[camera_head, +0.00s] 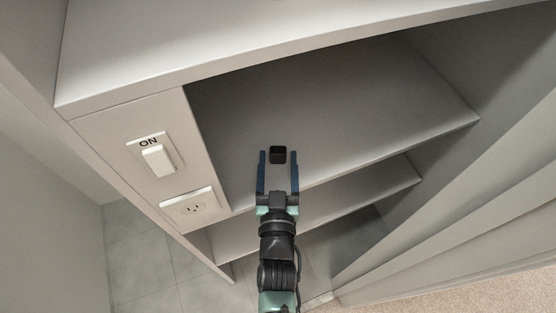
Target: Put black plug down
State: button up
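The black plug (278,155) is a small dark block on the upper shelf (340,140) of the cabinet, and it appears to rest on the shelf surface. My gripper (278,162) reaches in from the front with its two blue fingers spread. The plug lies between the fingertips, with a narrow gap showing on each side. The fingers look open and not closed on it. The plug's underside is hidden, so its exact contact with the shelf cannot be seen.
A panel left of the shelf carries a switch (158,159) marked ON and a wall outlet (191,208). A lower shelf (350,203) lies beneath. The cabinet top (250,40) overhangs. The upper shelf is bare around the plug.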

jog(key=shift+r, duration=0.1)
jog(key=shift+r+p, duration=0.25)
jog(key=shift+p, duration=0.05)
jog(key=shift+r+p, duration=0.5)
jog(key=shift+r, duration=0.05)
jog(key=s, duration=1.2)
jog(key=shift+f+b, duration=0.3)
jog(key=shift+b, duration=0.1)
jog(key=shift+s, duration=0.1)
